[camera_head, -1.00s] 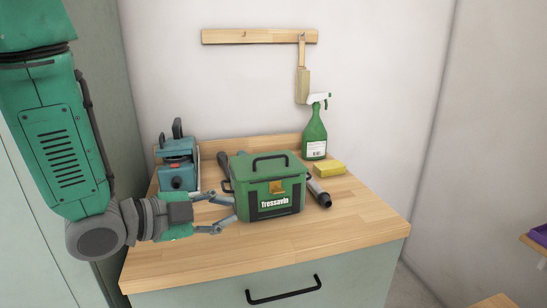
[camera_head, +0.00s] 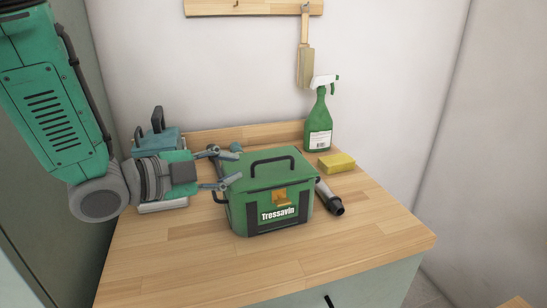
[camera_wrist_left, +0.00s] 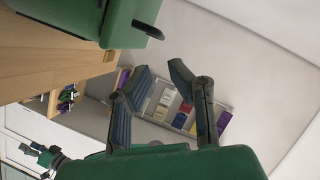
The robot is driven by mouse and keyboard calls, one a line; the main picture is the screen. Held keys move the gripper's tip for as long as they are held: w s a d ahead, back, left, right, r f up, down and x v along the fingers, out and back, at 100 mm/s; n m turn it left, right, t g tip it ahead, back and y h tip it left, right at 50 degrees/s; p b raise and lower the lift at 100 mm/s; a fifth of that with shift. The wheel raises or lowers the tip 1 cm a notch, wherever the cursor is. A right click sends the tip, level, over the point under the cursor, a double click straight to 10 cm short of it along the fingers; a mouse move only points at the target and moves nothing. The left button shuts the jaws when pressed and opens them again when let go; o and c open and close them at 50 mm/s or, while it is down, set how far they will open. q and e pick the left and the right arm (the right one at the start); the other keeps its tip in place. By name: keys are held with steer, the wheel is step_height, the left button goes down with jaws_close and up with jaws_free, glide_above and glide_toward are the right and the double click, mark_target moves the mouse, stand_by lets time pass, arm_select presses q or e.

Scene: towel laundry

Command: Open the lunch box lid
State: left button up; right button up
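The green lunch box (camera_head: 268,191) stands on the wooden counter with its lid closed. It has a black handle on top, an orange latch (camera_head: 281,196) on the front and a "Tressavin" label. My left gripper (camera_head: 240,165) is open and empty at the box's upper left, around lid height. In the left wrist view, the gripper's two fingers (camera_wrist_left: 155,78) are apart with nothing between them, and part of the green box (camera_wrist_left: 128,22) shows at the upper left.
On the wooden counter (camera_head: 180,250), a blue device (camera_head: 160,142) stands behind my left arm. A dark cylindrical tool (camera_head: 331,200) lies right of the box. A yellow sponge (camera_head: 337,163) and green spray bottle (camera_head: 319,122) are behind it. The front counter is clear.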

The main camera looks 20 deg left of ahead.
mark_target(265, 161)
arm_select(q)
steer(key=x, duration=0.6)
steer(key=a+x, duration=0.1)
steer(key=x, duration=0.2)
steer(key=shift+w+f, duration=0.35)
steer(key=shift+w, duration=0.15)
steer(key=shift+w+d+f, duration=0.1)
steer(key=shift+w+d, duration=0.45)
steer(key=shift+d, duration=0.45)
steer(key=shift+a, duration=0.1)
jaws_close()
steer(key=shift+a, duration=0.2)
steer(key=shift+a+p, duration=0.1)
steer(key=shift+p, duration=0.55)
